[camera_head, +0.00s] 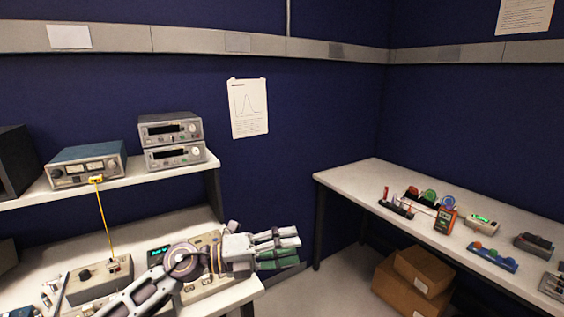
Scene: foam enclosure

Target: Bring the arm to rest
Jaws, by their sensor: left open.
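My left arm comes in from the bottom left of the head view. My left gripper (284,248) is at the lower middle, over the right end of the left bench and the gap beside it. Its green-tipped fingers point right and are spread apart, with nothing between them. The arm hides part of a device with a green display (160,254) on the bench. My right gripper is not in view.
The left bench (170,226) carries instruments, with a shelf (140,180) of stacked units above. A yellow cable (104,222) hangs from the shelf. A right table (362,183) holds several small devices. Cardboard boxes (405,290) stand under it. Floor between benches is clear.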

